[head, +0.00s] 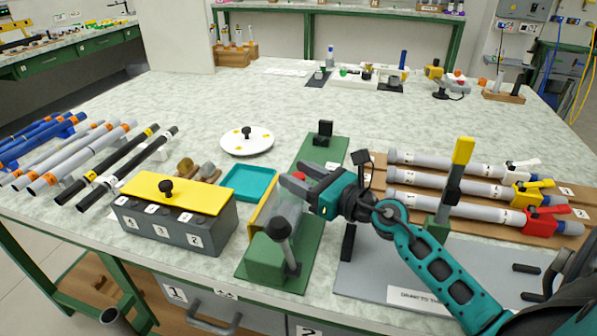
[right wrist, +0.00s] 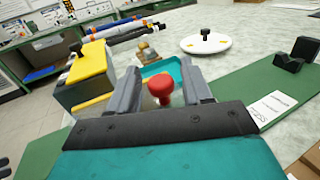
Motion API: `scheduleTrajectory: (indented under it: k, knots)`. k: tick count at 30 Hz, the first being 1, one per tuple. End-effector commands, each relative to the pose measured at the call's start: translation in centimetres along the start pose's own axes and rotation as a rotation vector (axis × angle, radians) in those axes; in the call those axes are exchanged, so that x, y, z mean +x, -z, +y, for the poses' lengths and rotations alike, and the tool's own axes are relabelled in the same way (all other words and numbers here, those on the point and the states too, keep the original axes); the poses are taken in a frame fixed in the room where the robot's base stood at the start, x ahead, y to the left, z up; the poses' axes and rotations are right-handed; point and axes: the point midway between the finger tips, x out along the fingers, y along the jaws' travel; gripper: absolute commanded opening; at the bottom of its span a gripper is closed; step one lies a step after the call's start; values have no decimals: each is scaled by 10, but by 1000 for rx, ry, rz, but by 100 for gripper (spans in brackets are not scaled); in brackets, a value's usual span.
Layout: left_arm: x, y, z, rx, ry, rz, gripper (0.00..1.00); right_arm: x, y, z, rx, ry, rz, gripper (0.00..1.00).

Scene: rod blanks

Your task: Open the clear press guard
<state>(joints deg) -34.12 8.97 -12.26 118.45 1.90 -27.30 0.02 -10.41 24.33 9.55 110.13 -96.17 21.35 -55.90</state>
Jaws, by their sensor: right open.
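The clear press guard (head: 287,212) is a see-through panel with a yellow edge (head: 262,206), standing on the green press base (head: 257,265). It looks closed, but my gripper partly covers it. My right gripper (head: 294,175) is open over the top of the guard, its fingers pointing left. In the right wrist view a red knob (right wrist: 160,87) sits between the two open fingers (right wrist: 160,68), with gaps on both sides. Whether the knob is fixed to the guard is hard to tell. A dark ball-ended lever (head: 280,228) rises at the front of the press. My left gripper does not show.
A grey box with a yellow lid (head: 178,192) stands left of the press, beside a teal tray (head: 249,183). A white round lid (head: 247,141) lies behind. Tubes with coloured clamps (head: 455,190) lie at right, near a yellow-topped post (head: 463,151).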

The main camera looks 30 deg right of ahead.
Motion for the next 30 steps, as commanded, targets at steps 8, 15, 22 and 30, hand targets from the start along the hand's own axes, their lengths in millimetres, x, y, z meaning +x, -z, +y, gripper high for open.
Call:
scheduleTrajectory:
  k: [8, 15, 22, 30]
  knots:
    - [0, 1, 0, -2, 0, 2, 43, 6, 0, 0, 0, 0, 1, 49]
    - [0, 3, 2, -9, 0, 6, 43, 5, 0, 0, 0, 0, 1, 37]
    - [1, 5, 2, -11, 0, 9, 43, 5, 0, 0, 0, 0, 1, 15]
    - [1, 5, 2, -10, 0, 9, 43, 5, 0, 0, -1, 0, 1, 0]
